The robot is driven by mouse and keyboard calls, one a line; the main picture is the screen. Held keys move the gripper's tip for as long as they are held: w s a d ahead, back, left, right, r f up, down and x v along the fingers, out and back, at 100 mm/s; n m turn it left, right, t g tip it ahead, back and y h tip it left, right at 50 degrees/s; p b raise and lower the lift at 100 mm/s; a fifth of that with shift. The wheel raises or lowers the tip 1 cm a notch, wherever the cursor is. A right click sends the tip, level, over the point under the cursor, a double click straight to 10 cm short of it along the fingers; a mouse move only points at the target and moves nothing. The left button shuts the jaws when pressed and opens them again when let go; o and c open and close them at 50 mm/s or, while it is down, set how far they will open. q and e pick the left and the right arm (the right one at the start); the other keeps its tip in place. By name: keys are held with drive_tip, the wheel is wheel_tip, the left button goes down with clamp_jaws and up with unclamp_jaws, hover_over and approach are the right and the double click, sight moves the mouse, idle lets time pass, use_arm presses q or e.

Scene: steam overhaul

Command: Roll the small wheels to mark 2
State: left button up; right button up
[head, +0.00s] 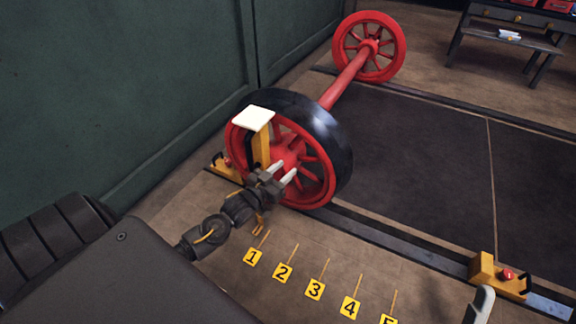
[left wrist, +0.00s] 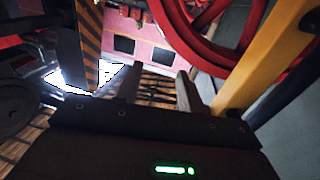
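The small wheels are a red spoked pair on a red axle (head: 345,78). Mark 2 (head: 283,272) is a yellow floor plate right of mark 1 (head: 252,257). My left gripper (head: 285,171) is before the near wheel's lower spokes, beside a yellow post; contact cannot be told. In the left wrist view its fingers (left wrist: 158,80) are apart and empty, with red spokes above. A pale fingertip, apparently my right gripper's, shows at the bottom right (head: 482,304).
The yellow post (head: 261,148) carries a white pad (head: 253,117). Yellow stops sit on the near rail at left (head: 222,170) and right (head: 490,271). The rail between wheel and right stop looks clear. A green wall (head: 120,90) runs along the left.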

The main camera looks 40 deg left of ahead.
use_arm(q)
drive_tip(key=s+p, duration=0.1)
drive_tip(key=s, duration=0.7)
drive_tip(key=shift+s+a+p, duration=0.25)
drive_tip(key=shift+a+p, duration=0.05)
drive_tip(key=shift+a, duration=0.05)
use_arm(e)
drive_tip(key=shift+w+a+f+n+g, duration=0.15)
drive_tip(key=shift+w+a+f+g, duration=0.2)
drive_tip(key=shift+a+g, duration=0.25)
drive_tip(key=shift+w+a+f+n+g, duration=0.1)
drive_tip(key=shift+w+a+f+g, duration=0.2)
drive_tip(key=shift+g, duration=0.45)
drive_tip(key=shift+w+a+f+n+g, duration=0.15)
drive_tip(key=shift+w+a+f+g, duration=0.15)
drive_tip(key=shift+a+g, duration=0.3)
